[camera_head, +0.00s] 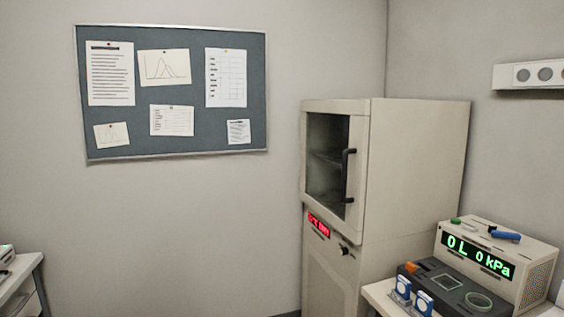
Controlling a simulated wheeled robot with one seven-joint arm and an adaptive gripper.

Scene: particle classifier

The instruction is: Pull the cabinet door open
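A tall beige cabinet (418,160) stands in the corner, right of the middle of the head camera view. Its upper cabinet door (355,205) has a dark glass window (327,165) with shelves faintly visible behind it. The door looks shut. A black vertical handle (348,176) sits on the door's right side. Below the door are a small red display (318,224) and a black knob (343,250) on the lower front. My gripper is not in view.
At the lower right, a table (378,292) bears a beige box with a green display (480,255), a dark device (455,288) and two small blue-and-white items (413,295). Another table (22,280) shows at the lower left. A pinboard (185,125) hangs on the wall.

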